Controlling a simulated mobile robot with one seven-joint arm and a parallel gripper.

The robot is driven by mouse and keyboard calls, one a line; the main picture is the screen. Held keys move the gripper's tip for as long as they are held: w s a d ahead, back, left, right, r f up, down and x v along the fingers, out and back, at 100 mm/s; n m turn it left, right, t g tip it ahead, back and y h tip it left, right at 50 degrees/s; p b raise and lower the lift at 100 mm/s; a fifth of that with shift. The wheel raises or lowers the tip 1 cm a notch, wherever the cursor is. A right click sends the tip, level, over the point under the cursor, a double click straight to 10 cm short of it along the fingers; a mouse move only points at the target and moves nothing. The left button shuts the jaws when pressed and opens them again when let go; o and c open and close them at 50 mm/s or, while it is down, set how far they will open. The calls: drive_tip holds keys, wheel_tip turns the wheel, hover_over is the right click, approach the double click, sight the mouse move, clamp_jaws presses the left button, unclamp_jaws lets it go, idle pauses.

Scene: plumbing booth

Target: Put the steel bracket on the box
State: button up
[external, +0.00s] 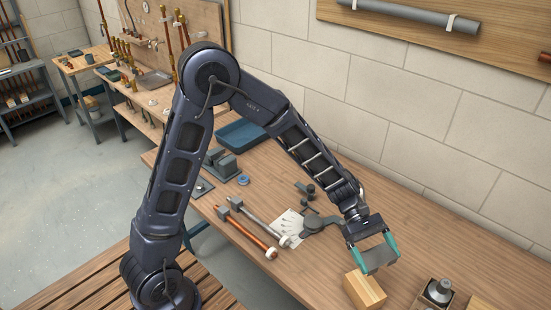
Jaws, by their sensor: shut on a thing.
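My gripper (376,257) has teal fingers and is shut on the steel bracket (380,262), a grey plate-like piece between the fingertips. The box (363,291), a light wooden block, sits on the workbench just below and slightly left of the bracket in the picture. The bracket's lower edge lies close to the box's upper right edge in this view. I cannot tell whether the two touch or how high the bracket is above the box.
A small open container with a metal part (438,291) stands to the right of the box. Left on the workbench (340,262) lie a copper pipe (247,234), a grey pipe, a white sheet (289,225), a vise (222,164) and a blue tray (242,134). A block wall runs behind.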

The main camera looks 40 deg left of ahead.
sight(366, 285)
wheel_tip(366, 285, down, 13)
drive_tip(key=shift+r, duration=0.1)
idle(0.5)
drive_tip(key=shift+f, duration=0.2)
drive_tip(key=o, duration=0.8)
drive_tip(key=shift+r, duration=0.15)
drive_tip(key=v, duration=1.2)
drive_tip(key=s+a+r+m+t+y, duration=0.3)
drive_tip(key=s+a+r, duration=0.4)
drive_tip(key=a, duration=0.3)
drive_tip(key=s+a+r+m+t+y, duration=0.3)
drive_tip(key=s+a+r+m+y, duration=0.2)
drive_tip(key=s+a+r, duration=0.3)
drive_tip(key=s+a+r+m+t+y, duration=0.3)
drive_tip(key=s+a+r, duration=0.5)
drive_tip(key=a, duration=0.5)
drive_tip(key=shift+s+m+t+y, duration=0.15)
drive_tip(key=shift+s+m+y, duration=0.2)
drive_tip(key=shift+m, duration=0.3)
drive_tip(key=shift+s+m+t+y, duration=0.15)
drive_tip(key=shift+s+m+y, duration=0.1)
drive_tip(key=shift+m+y, duration=0.3)
